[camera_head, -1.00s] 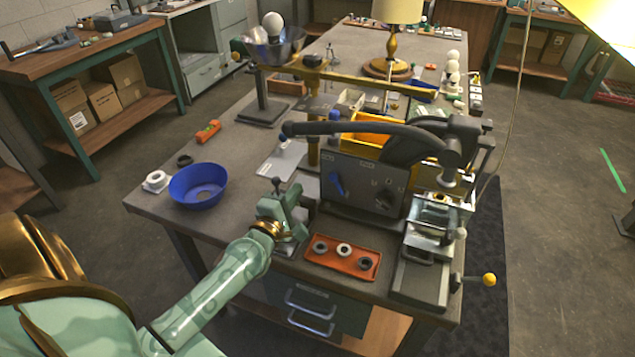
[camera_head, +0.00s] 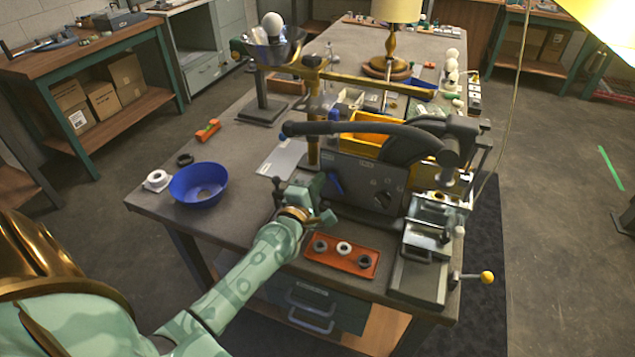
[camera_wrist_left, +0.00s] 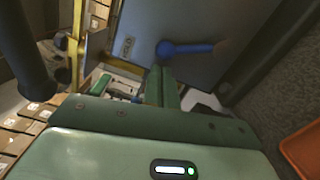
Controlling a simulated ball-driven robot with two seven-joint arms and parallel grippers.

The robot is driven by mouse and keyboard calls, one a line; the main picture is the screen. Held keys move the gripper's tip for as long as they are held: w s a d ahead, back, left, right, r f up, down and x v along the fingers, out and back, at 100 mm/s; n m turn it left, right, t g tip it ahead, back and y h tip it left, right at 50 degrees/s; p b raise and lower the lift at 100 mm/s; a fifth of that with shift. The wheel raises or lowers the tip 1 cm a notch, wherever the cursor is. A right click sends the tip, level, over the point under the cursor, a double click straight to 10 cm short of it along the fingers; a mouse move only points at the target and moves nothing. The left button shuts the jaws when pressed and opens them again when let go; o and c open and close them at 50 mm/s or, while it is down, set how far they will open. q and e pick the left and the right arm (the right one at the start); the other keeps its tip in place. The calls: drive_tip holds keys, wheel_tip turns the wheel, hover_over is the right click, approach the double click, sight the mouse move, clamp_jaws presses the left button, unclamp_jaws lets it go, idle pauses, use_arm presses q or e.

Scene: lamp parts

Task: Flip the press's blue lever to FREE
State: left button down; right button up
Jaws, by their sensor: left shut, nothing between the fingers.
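The press (camera_head: 385,180) stands at the right front of the bench, with a dark front panel. Its short blue lever (camera_head: 336,184) is on the left part of that panel. In the left wrist view the blue lever (camera_wrist_left: 190,48) shows whole, with a round end at left and its bar running right. A small pale label lies left of it; I cannot read it surely. My left gripper (camera_head: 322,190) is shut and empty, just in front of the panel near the lever. In the left wrist view its fingertips (camera_wrist_left: 160,78) are below the lever; contact is not visible. My right gripper is not in view.
An orange tray (camera_head: 342,265) with three rings lies in front of the panel. A blue bowl (camera_head: 198,198) stands to the left. The press's long dark handle (camera_head: 350,130) passes above the panel. A yellow-knobbed crank (camera_head: 486,278) sticks out at right.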

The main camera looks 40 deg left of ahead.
use_arm(q)
drive_tip(key=shift+d+r+m+p, duration=0.15)
drive_tip(key=shift+r+m+p, duration=0.15)
drive_tip(key=shift+p, duration=0.15)
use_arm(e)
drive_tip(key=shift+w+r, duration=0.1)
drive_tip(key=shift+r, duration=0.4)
